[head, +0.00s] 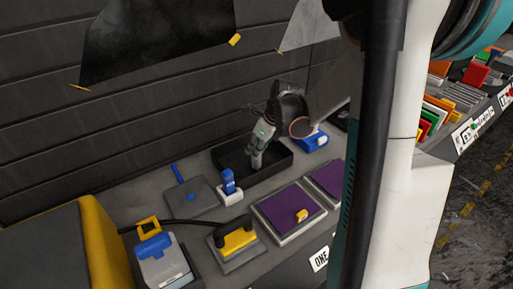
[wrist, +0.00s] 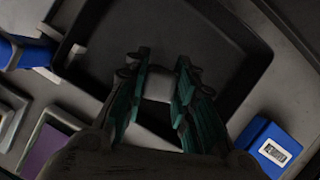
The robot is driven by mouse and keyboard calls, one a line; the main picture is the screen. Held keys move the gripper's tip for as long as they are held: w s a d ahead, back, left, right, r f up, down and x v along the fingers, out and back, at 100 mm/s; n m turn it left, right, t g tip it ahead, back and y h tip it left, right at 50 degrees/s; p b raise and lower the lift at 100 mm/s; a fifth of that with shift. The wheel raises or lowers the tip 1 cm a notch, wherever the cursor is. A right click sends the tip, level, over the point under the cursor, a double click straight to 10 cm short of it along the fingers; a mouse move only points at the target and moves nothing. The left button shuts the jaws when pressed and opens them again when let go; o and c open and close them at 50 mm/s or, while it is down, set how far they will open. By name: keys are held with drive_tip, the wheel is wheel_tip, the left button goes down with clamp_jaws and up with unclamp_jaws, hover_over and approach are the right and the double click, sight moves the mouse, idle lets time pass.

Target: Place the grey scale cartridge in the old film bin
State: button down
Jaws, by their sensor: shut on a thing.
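My gripper (head: 255,163) reaches down over the black open tray, which looks like the old film bin (head: 279,169). In the wrist view my gripper (wrist: 160,88) has its teal fingers on either side of a light grey piece, seemingly the grey scale cartridge (wrist: 158,86), and is shut on it. The piece is over the near part of the bin (wrist: 215,35); whether it touches the bin floor I cannot tell. In the head view my fingers hide most of it. The visible bin floor looks empty.
A blue box (head: 313,141) stands right of the bin. A blue-topped holder (head: 229,187) stands at its front left, beside a grey plate (head: 191,195). Purple pads (head: 285,213) lie in front. A yellow-handled tool (head: 236,240) and yellow block (head: 105,245) are further left.

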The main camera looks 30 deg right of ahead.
drive_tip(key=c, duration=1.3)
unclamp_jaws()
drive_tip(key=p+v, duration=0.3)
drive_tip(key=v, duration=0.9)
drive_tip(key=shift+r+p, duration=0.1)
drive_tip(key=shift+p, duration=0.3)
